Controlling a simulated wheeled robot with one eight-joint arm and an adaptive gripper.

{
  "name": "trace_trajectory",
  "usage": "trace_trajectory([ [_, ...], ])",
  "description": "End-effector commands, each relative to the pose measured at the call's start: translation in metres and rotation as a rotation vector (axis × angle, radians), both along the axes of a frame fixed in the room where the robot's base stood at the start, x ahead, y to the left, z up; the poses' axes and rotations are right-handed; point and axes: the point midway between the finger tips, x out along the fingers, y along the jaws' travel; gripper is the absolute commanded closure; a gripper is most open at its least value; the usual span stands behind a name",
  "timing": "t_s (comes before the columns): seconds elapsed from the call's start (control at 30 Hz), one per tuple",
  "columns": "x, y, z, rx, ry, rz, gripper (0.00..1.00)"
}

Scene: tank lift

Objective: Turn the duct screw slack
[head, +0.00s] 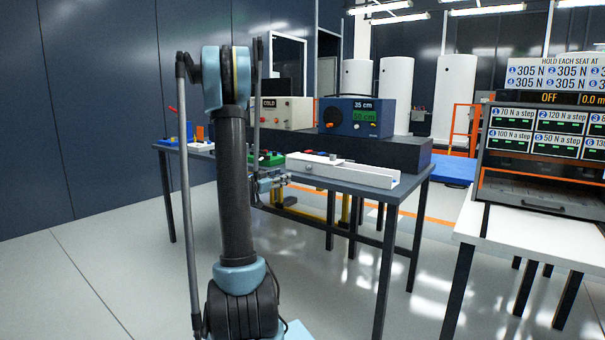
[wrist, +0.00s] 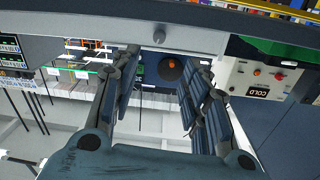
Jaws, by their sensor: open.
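The duct is a long white channel (head: 365,177) lying along the front of the dark table. A small round grey screw (head: 309,168) sits on its near side, toward the left end. In the wrist view the duct (wrist: 215,42) crosses the top, with the screw (wrist: 159,37) at its middle. My gripper (wrist: 160,62) is open, its two dark ribbed fingers wide apart. The screw shows beyond the fingertips, roughly between their lines, and nothing is held. In the head view my gripper (head: 281,180) is partly hidden by my arm, just left of the duct.
A blue box with a green display (head: 357,116) and a cream box marked COLD (head: 286,112) stand behind. A green item (head: 268,158) lies left of the duct. A white bench (head: 525,240) with a labelled rack stands right. The floor between is clear.

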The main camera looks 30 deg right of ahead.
Motion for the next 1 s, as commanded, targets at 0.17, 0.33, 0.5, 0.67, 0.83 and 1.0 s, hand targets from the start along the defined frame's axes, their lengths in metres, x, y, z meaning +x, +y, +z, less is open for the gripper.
trace_trajectory([
  [0.17,0.009,-0.027,0.0,0.0,0.002,-0.003,0.58],
  [0.33,0.019,-0.055,0.0,0.0,0.002,-0.003,0.58],
  [0.5,0.029,-0.083,0.0,-0.001,0.003,-0.003,0.58],
  [0.67,0.039,-0.11,0.0,-0.001,0.003,-0.002,0.58],
  [0.83,0.047,-0.134,0.0,-0.001,0.003,-0.002,0.58],
  [1.0,0.054,-0.15,0.0,-0.001,0.003,-0.001,0.58],
])
